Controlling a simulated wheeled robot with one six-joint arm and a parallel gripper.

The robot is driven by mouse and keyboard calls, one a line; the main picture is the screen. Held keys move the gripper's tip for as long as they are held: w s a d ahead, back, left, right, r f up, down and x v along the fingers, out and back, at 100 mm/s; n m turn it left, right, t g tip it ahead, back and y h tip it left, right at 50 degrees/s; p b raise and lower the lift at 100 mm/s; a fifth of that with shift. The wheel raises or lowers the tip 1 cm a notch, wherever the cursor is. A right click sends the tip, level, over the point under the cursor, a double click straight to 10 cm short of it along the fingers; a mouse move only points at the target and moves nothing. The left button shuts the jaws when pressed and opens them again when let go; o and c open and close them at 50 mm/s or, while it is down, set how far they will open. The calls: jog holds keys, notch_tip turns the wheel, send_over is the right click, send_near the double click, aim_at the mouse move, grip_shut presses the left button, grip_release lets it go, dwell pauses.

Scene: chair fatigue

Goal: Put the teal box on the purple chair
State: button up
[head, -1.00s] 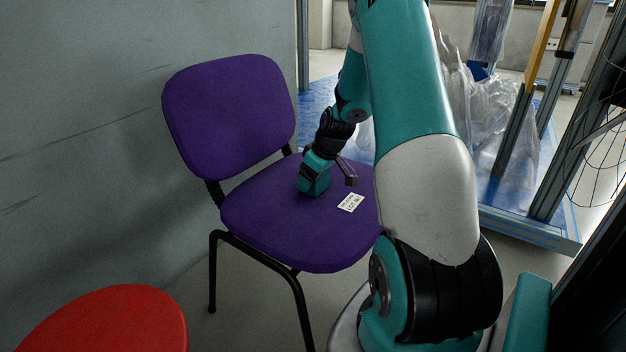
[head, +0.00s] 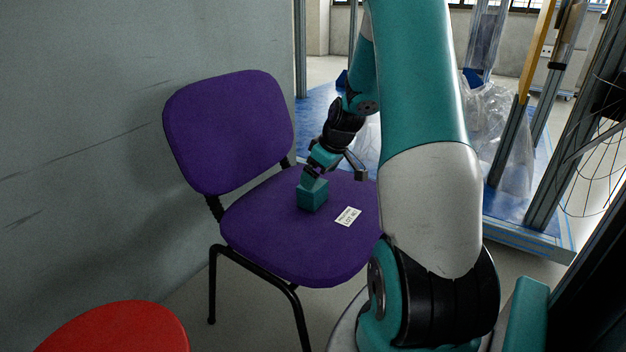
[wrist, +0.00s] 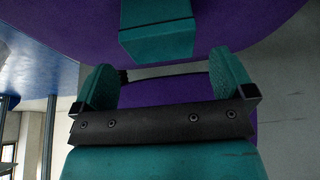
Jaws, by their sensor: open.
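The teal box (head: 312,196) rests on the seat of the purple chair (head: 290,250), near the seat's middle. In the wrist view the box (wrist: 156,36) sits at the top of the picture, beyond the fingertips, with purple seat (wrist: 235,22) around it. My gripper (wrist: 163,78) is open, its two teal fingers apart with nothing between them. In the head view my gripper (head: 316,172) is just above and behind the box, and its fingers are partly hidden.
A white label (head: 348,216) lies on the seat to the right of the box. A red round seat (head: 120,330) stands at the lower left. A grey wall (head: 80,130) is on the left. Metal frames and plastic sheeting (head: 492,115) stand at the back right.

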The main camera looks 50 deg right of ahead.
jog(key=p+v, duration=0.1)
jog(key=v, duration=0.4)
jog(key=w+a+r+n+g+y, duration=0.15)
jog(key=a+r, duration=0.25)
jog(key=a, duration=0.8)
jog(key=a+r+n+y, duration=0.1)
jog(key=a+r+n, duration=0.15)
jog(key=a, duration=0.95)
jog(key=s+a+r+n+g, duration=0.1)
jog(key=s+a+r, duration=0.1)
jog(key=s+a, duration=0.7)
jog(key=s+a+r+n+g+y, duration=0.1)
jog(key=s+a+r+g, duration=0.1)
jog(key=s+a, duration=0.6)
jog(key=shift+s+a+r, duration=0.35)
jog(key=shift+s+a, duration=0.05)
jog(key=shift+a, duration=0.6)
